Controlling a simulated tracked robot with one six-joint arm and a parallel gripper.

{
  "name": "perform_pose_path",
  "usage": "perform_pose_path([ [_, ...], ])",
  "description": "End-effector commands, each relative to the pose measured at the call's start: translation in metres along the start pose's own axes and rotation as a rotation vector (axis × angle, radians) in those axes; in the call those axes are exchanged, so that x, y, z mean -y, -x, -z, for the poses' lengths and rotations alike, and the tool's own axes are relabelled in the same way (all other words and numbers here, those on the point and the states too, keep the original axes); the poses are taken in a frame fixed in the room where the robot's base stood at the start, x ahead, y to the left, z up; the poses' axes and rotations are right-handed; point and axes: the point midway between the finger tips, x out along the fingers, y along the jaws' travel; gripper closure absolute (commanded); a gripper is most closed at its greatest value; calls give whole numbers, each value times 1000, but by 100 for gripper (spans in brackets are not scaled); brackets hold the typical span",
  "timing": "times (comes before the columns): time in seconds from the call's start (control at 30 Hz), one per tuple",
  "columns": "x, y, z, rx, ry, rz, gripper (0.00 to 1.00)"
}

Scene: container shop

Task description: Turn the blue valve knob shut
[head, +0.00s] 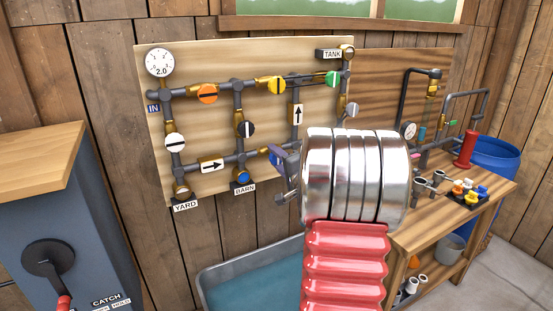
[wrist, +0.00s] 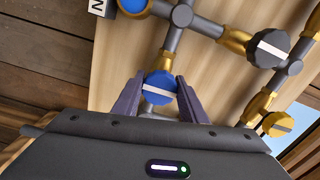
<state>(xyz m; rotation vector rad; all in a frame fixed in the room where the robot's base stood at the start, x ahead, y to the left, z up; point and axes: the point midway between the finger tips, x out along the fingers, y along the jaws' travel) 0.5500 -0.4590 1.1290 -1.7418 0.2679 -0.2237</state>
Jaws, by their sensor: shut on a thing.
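The blue valve knob (wrist: 160,86) is round with a white bar on its face. In the wrist view it sits between the two dark purple fingers of my gripper (wrist: 159,97), which are shut on it. Its white bar lies about crosswise to the pipe it is mounted on. In the head view my gripper (head: 284,164) is at the lower pipe, right of the BARN outlet, and the knob is mostly hidden by the gripper and arm.
A second blue round piece (head: 243,177) is at the BARN outlet. A black knob (head: 246,130), orange knob (head: 207,93), yellow knob (head: 277,85) and green knob (head: 332,79) are on the board (head: 200,60). A water trough (head: 225,270) stands below. A workbench (head: 435,225) is at right.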

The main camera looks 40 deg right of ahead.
Motion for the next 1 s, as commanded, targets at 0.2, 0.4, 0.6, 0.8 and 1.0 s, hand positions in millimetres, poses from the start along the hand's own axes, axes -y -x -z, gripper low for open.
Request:
perform_pose_path([
  [0.2,-2,1,4,-8,-9,-5,84],
  [0.4,-3,1,4,-8,-9,-5,59],
  [0.6,-2,1,2,-5,-7,-4,45],
  [0.8,-1,0,1,-3,-6,-2,43],
  [1.0,-1,5,1,-3,-5,-2,43],
])
